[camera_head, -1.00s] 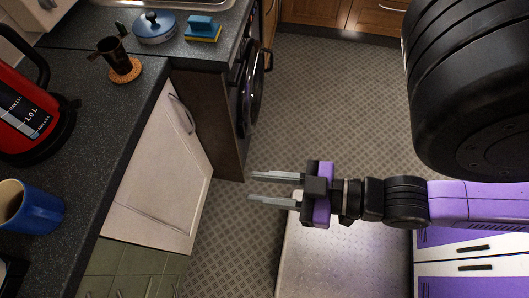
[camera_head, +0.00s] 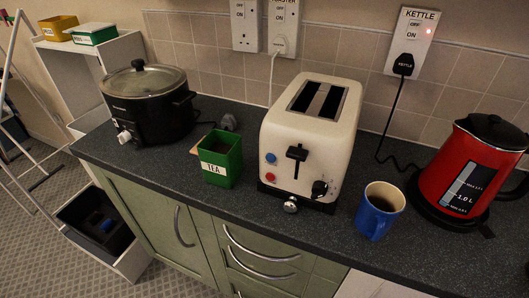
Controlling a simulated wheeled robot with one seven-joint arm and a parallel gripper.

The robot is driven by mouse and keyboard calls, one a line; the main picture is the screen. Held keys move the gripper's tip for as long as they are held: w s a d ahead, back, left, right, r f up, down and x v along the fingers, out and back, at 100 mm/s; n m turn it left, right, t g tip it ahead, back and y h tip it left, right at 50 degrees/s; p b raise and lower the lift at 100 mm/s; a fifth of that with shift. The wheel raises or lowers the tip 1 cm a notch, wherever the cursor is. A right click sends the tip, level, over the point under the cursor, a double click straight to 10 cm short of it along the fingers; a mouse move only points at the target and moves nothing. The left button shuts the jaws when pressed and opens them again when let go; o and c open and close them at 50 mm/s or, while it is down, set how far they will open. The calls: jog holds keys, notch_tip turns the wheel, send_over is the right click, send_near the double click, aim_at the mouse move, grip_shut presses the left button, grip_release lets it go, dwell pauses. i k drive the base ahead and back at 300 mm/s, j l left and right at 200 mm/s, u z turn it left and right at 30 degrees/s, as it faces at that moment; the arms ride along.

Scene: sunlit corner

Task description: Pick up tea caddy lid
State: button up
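A green tea caddy (camera_head: 221,160) with a white TEA label stands upright on the dark worktop, left of the toaster. Its top looks open, with a dark inside. I cannot make out a separate lid for certain. A green box (camera_head: 95,34) with a pale front sits on the white shelf unit at the upper left; whether it is related to the caddy I cannot tell. My gripper is not in this view.
A black slow cooker (camera_head: 149,103) stands left of the caddy, a cream toaster (camera_head: 308,135) right. A small tan piece (camera_head: 196,148) and a grey plug (camera_head: 228,122) lie behind the caddy. Further right are a blue mug (camera_head: 380,210) and red kettle (camera_head: 465,170).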

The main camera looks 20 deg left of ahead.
aim_at(222, 159)
jog(key=u, duration=1.1)
